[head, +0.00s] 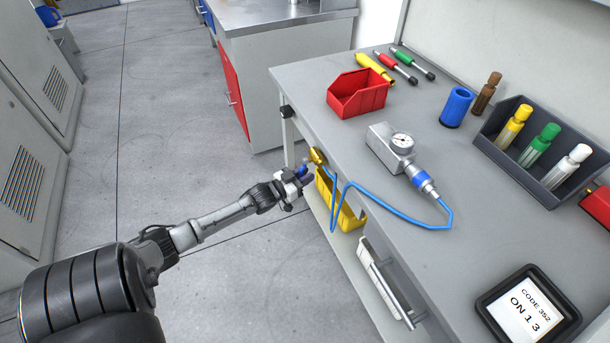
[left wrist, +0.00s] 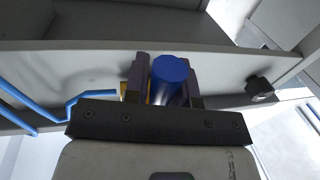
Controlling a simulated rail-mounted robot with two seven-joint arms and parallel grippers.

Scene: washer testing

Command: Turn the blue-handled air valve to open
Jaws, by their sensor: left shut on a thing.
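The air valve has a brass body (head: 317,156) mounted at the front edge of the workbench. Its blue handle (head: 303,170) shows just in front of the brass. My left gripper (head: 300,175) is at the valve and shut on the blue handle. In the left wrist view the round blue handle (left wrist: 170,70) sits between the two dark fingers, with a little brass (left wrist: 125,90) behind and to the left. The fingers hide most of the valve, so its turn angle cannot be told. My right gripper is in neither view.
A blue hose (head: 335,205) runs from the valve up to the gauge unit (head: 384,146) on the workbench (head: 300,88). A yellow bin (head: 347,215) sits on the lower shelf close below. A display (head: 528,309) reads "CODE 352 ON 1 3". The floor left of the bench is clear.

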